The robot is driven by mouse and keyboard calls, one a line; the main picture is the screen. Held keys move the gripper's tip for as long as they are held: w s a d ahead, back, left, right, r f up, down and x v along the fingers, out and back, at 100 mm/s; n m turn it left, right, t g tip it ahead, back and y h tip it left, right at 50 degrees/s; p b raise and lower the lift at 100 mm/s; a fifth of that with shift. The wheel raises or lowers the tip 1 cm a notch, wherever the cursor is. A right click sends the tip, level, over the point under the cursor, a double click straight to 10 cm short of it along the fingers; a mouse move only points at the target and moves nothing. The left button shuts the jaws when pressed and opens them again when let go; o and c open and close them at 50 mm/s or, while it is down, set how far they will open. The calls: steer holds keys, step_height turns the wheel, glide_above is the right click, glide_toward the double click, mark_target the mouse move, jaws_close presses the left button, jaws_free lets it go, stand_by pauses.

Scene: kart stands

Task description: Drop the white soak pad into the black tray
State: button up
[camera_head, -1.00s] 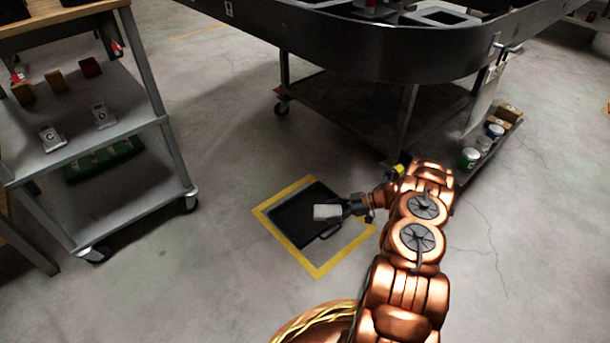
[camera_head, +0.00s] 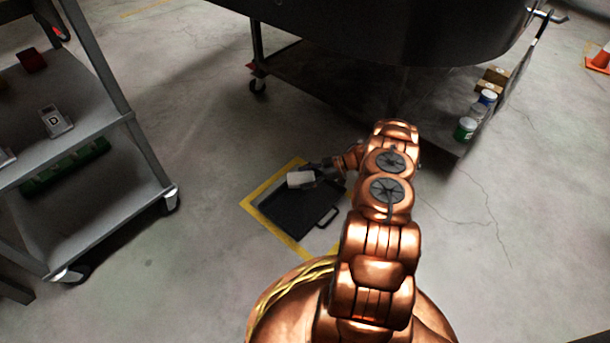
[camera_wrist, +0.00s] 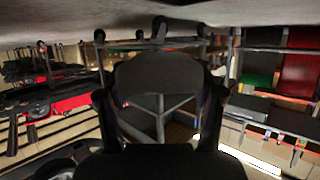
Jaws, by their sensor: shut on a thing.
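The white soak pad (camera_head: 300,179) is held in my gripper (camera_head: 318,173) in the head view. It overlaps the far end of the black tray (camera_head: 303,212). The height of the pad above the tray is hard to tell. The tray lies flat on the floor with its handle toward the lower right. In the wrist view the fingers of my gripper (camera_wrist: 160,98) close on a dark grey rounded shape, apparently the shaded pad (camera_wrist: 158,74). The tray cannot be made out there.
A yellow floor outline (camera_head: 262,222) surrounds the tray. A grey shelf cart (camera_head: 95,215) stands at left. A large dark wheeled stand (camera_head: 345,85) is behind the tray, with jars (camera_head: 465,128) on its lower shelf. Open floor lies between cart and tray.

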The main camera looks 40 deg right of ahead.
steer(key=shift+f+b, duration=0.65)
steer(key=shift+f, duration=0.85)
steer(key=o, duration=1)
steer(key=v, duration=1.2)
